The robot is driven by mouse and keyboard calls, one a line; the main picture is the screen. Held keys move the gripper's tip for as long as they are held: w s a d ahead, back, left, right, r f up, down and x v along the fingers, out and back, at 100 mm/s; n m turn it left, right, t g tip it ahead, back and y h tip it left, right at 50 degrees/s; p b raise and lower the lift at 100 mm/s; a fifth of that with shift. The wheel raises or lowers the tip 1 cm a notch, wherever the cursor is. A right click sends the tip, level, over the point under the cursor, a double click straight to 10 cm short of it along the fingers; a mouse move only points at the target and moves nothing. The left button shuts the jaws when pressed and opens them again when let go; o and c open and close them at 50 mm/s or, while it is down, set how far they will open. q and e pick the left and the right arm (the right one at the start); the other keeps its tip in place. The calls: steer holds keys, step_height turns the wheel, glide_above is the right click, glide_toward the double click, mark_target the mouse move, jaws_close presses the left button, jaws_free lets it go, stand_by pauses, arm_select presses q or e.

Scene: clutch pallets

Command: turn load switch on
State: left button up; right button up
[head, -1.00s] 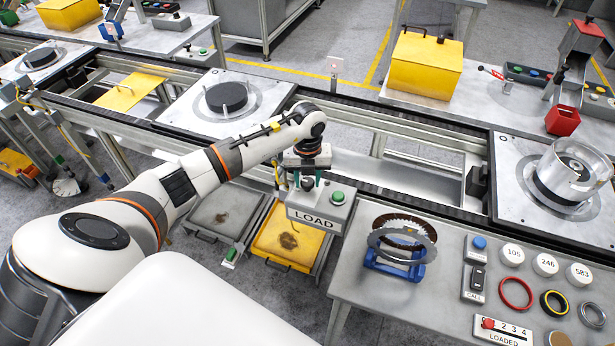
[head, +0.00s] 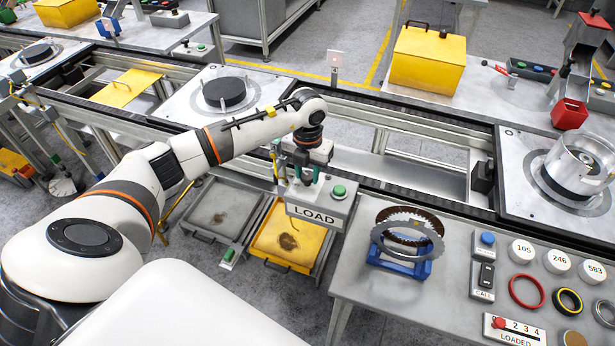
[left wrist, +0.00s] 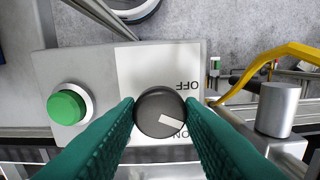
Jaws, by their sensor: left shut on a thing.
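The load switch is a round dark knob (left wrist: 160,112) with a white pointer mark, on the grey box labelled LOAD (head: 318,213). In the left wrist view the plate around it reads OFF and ON, upside down, and the pointer aims at ON. My left gripper (left wrist: 161,106) is shut on the knob, one green finger on each side. In the head view my left gripper (head: 305,176) is over the left part of the LOAD box and largely hides the knob. My right gripper does not show.
A green button (left wrist: 68,106) sits beside the switch on the same box; it also shows in the head view (head: 339,191). A blue stand (head: 400,264) with toothed rings is to the right on the table.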

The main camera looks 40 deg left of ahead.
mark_target(308, 175)
arm_select(q)
steer(key=m+b, duration=0.3)
steer(key=shift+f+m, duration=0.15)
steer(key=shift+m, duration=0.25)
steer(key=shift+m+b, duration=1.1)
steer(key=shift+m, duration=0.5)
steer(key=shift+r, duration=0.2)
steer(key=o, duration=1)
step_height(308, 175, up, 12)
steer(key=b, duration=0.2)
steer(key=shift+b, duration=0.4)
